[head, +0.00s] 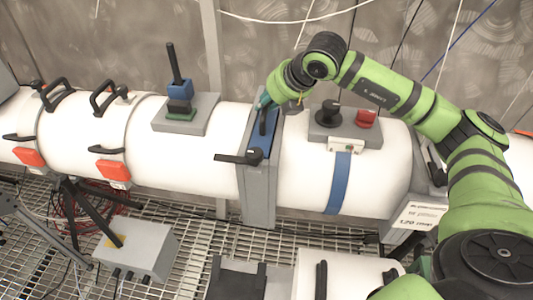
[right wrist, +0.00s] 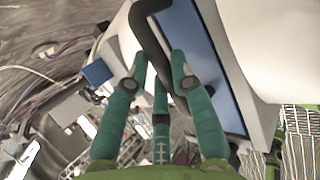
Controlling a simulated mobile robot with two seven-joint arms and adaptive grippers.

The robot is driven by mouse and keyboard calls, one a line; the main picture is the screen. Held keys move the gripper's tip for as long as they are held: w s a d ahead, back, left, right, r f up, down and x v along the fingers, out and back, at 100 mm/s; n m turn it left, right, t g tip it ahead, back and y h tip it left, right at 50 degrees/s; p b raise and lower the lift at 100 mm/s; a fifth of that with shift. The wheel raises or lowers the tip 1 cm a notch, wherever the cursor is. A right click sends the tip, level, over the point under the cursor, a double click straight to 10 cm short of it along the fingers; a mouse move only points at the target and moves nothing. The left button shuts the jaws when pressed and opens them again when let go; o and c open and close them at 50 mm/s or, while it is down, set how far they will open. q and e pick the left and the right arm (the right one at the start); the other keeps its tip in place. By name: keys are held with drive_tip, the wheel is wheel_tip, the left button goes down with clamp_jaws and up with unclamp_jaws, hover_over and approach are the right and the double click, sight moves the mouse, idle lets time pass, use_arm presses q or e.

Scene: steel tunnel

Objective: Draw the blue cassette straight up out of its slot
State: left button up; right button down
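The blue cassette (head: 259,139) sits in the upright grey slot housing (head: 258,195) around the white tube, its top edge showing. A black handle (head: 263,122) stands on it. My right gripper (head: 265,101) is at the handle's far end. In the right wrist view its teal fingers (right wrist: 159,62) are apart, with the black handle (right wrist: 150,35) running between and behind them. They look open, though contact with the handle is hard to judge. The cassette's blue face (right wrist: 205,75) shows beside the right finger. My left gripper is not in view.
A black lever (head: 238,158) sticks out left from the housing. A grey block with a black knob (head: 328,113) and red button (head: 365,119) is to the right. A grey pad with a blue block and black upright handle (head: 173,62) is to the left. Grated floor lies below.

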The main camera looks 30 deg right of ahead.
idle(0.3)
drive_tip(key=shift+w+r+p, duration=0.15)
drive_tip(key=shift+r+p, duration=0.15)
drive_tip(key=shift+r, duration=0.35)
drive_tip(key=shift+r+p, duration=1.35)
drive_tip(key=shift+r, duration=1.7)
wheel_tip(320, 180, up, 7)
drive_tip(key=p, duration=0.3)
drive_tip(key=shift+p, duration=0.4)
